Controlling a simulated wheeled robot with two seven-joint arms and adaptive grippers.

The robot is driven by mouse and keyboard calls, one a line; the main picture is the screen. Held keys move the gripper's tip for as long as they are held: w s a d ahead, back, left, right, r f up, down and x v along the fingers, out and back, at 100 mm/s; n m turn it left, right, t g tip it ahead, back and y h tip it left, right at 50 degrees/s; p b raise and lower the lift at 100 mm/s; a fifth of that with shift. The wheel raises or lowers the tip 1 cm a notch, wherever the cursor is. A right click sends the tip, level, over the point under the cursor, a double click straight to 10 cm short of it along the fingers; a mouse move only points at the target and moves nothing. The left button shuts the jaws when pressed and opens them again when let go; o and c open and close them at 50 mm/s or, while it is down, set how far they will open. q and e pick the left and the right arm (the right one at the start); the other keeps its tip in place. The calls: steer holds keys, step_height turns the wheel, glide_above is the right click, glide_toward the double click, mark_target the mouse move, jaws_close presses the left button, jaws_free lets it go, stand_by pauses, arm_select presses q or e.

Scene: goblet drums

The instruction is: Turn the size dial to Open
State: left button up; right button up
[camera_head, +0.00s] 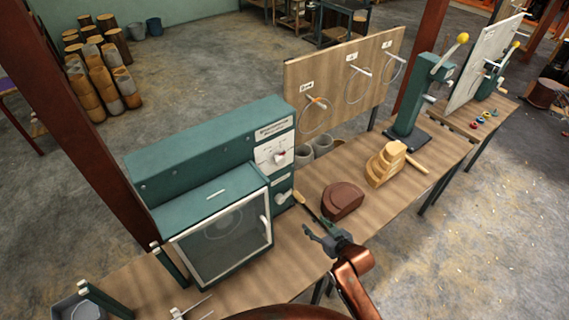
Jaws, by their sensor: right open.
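The teal machine (205,135) stands on the wooden bench in the middle of the view. Its white front panel carries a round dial (279,157) with a red mark; the lettering is too small to read, so I cannot tell its setting. A pale knob or lever (285,196) sits lower on the same face. My right gripper (309,231) is open and empty above the bench, in front and to the lower right of the panel, apart from the dial. My left gripper is not in view.
A glass-doored box (222,240) projects beside the panel. A board with hoops (345,80) stands behind. Bare bench (385,205) shows to the right.

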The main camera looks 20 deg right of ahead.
steer(key=w+a+r+n+t+y, duration=0.1)
steer(key=w+a+r+t, duration=0.15)
steer(key=r, duration=0.45)
steer(key=w+a+r+t+y, duration=0.1)
steer(key=w+r, duration=0.3)
steer(key=r, duration=0.2)
steer(key=t+y+p, duration=0.1)
steer(key=t+y, duration=0.1)
glide_toward(282, 162)
steer(key=shift+n+g, duration=0.25)
steer(key=shift+n, duration=0.05)
steer(key=x, duration=0.2)
steer(key=p+x, duration=0.1)
steer(key=x, duration=0.4)
steer(key=shift+r, duration=0.35)
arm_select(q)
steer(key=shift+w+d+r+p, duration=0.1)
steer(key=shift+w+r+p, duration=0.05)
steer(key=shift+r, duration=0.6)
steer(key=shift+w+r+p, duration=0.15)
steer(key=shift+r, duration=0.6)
arm_select(e)
steer(key=shift+w+a+f, duration=0.1)
steer(key=shift+w+a, duration=0.15)
steer(key=shift+w, duration=0.35)
steer(key=shift+c, duration=0.3)
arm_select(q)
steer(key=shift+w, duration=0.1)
arm_select(e)
steer(key=c, duration=1.1)
